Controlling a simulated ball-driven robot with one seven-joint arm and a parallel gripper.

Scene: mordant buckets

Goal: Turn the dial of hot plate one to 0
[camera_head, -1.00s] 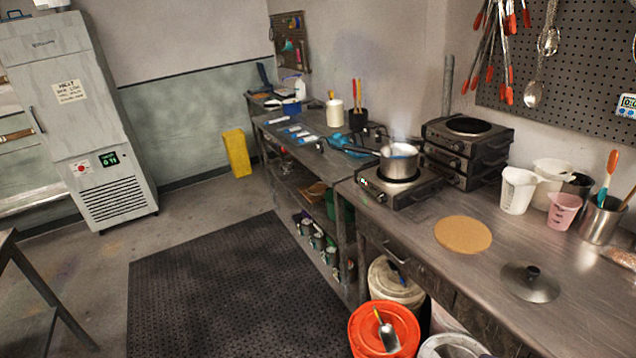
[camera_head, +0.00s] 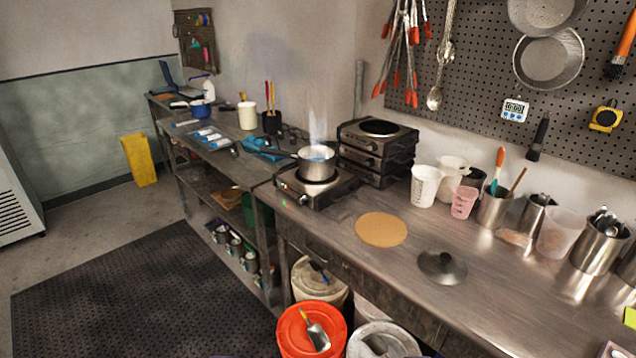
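A single hot plate (camera_head: 322,194) stands on the steel bench, with dials on its front face; a green light and a red light show there. A dial (camera_head: 304,200) is on that front, too small for its setting to be read. A steaming steel pot (camera_head: 316,163) with a handle to the left sits on its burner. Behind it to the right is a stack of similar hot plates (camera_head: 376,150), with a bare burner on top. I cannot read any label telling which is hot plate one. My gripper is not in view.
A cork mat (camera_head: 381,230) and a metal lid (camera_head: 442,267) lie on the bench (camera_head: 480,240). An orange bucket (camera_head: 311,332) and a white bucket (camera_head: 318,279) stand at the bench front. The black floor mat (camera_head: 140,290) is clear.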

